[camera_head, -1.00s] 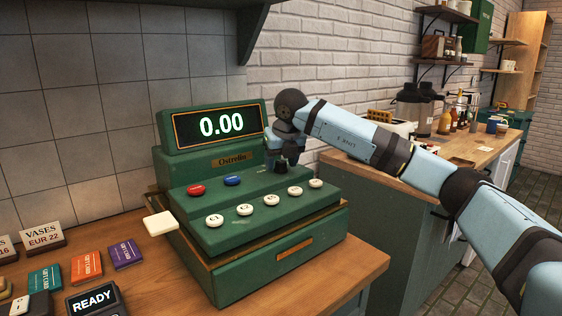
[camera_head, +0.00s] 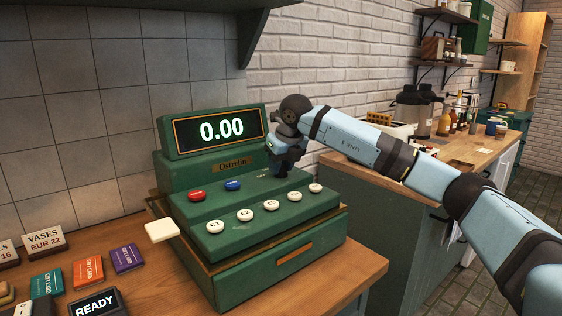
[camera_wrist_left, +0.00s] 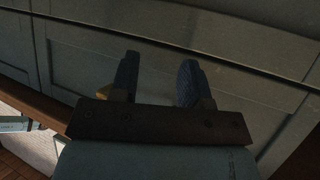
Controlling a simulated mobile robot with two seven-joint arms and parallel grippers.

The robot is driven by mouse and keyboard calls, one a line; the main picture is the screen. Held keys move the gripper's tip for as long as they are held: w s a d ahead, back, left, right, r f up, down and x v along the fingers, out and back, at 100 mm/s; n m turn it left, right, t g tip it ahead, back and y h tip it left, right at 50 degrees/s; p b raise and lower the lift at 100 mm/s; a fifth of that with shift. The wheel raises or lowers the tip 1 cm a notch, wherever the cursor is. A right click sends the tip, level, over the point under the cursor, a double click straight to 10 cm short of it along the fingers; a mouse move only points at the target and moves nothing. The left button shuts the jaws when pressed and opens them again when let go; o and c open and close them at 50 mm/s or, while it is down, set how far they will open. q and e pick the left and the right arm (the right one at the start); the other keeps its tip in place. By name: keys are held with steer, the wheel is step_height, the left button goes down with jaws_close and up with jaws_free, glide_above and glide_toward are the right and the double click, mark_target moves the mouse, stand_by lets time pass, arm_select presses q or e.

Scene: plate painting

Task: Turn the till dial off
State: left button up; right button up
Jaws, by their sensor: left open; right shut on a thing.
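The green till (camera_head: 258,214) stands on the wooden counter, and its lit display (camera_head: 221,128) reads 0.00. My right gripper (camera_head: 283,172) points down at the till's upper right deck, right of the blue button. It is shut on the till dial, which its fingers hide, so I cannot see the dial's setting. My left gripper (camera_wrist_left: 157,80) is open and empty in the left wrist view, in front of dark cabinet panels. It is not in the head view.
A red button (camera_head: 196,195), a blue button (camera_head: 233,185) and several white keys (camera_head: 245,215) sit close to the dial. Gift cards (camera_head: 88,272) and a card reader reading READY (camera_head: 97,304) lie left of the till. A shelf hangs above.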

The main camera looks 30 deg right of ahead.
steer(key=n+p, duration=0.1)
steer(key=n, duration=0.1)
steer(key=n+y+p, duration=0.1)
steer(key=n, duration=0.1)
steer(key=shift+r+y+p, duration=0.2)
steer(key=shift+y+p, duration=0.1)
steer(key=shift+f+n+g+y+p, duration=0.1)
steer(key=shift+n+g+y+p, duration=0.25)
steer(key=shift+n+p, duration=0.6)
steer(key=shift+n, duration=0.35)
steer(key=o, duration=0.9)
steer(key=v, duration=1.3)
steer(key=shift+s+d+r+p, duration=0.1)
steer(key=shift+d+r+p, duration=0.1)
steer(key=shift+r+p, duration=0.15)
steer(key=shift+f, duration=0.1)
